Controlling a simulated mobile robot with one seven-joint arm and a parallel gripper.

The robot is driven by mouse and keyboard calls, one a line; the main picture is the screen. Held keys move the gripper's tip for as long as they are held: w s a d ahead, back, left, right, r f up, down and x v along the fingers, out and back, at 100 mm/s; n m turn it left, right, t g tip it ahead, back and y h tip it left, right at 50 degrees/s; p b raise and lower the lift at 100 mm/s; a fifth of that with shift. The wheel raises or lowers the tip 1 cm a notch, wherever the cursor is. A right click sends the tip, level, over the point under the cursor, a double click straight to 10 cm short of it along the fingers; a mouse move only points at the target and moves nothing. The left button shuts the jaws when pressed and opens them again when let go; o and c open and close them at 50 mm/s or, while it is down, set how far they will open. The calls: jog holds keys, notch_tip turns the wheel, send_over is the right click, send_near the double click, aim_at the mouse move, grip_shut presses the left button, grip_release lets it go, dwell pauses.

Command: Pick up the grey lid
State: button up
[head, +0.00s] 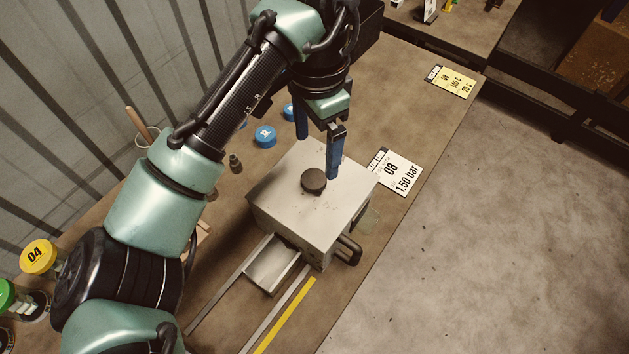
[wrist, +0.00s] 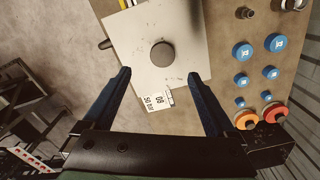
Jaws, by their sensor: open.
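A round dark grey lid (head: 314,181) sits flat on top of a pale box-shaped machine (head: 280,205). In the wrist view the lid (wrist: 162,56) shows as a plain disc on the machine's top (wrist: 125,40). My gripper (head: 317,157) is open and empty, with its blue fingers pointing down, just behind and above the lid in the head view. In the wrist view its fingertips (wrist: 159,73) stand wide apart, one to each side of the disc. They do not appear to touch it. The exact height gap cannot be told.
Blue-capped items (head: 265,136) stand behind the machine. A white "08 1.50 bar" card (head: 398,172) lies to its right, near the table edge. A drawer-like tray (head: 272,268) sticks out at its front, beside a dark handle (head: 349,252). The wrist view shows orange caps (wrist: 274,114).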

aim_at(314, 178)
notch_tip(314, 178, down, 3)
jog(key=shift+f, duration=0.1)
jog(key=shift+w+a+f+p, duration=0.15)
jog(key=shift+f+p, duration=0.1)
jog(key=shift+f, duration=1.1)
jog(key=shift+s+a+f+p, duration=0.1)
jog(key=shift+f+p, duration=0.15)
jog(key=shift+f, duration=1.05)
jog(key=shift+w+r, duration=0.1)
grip_shut()
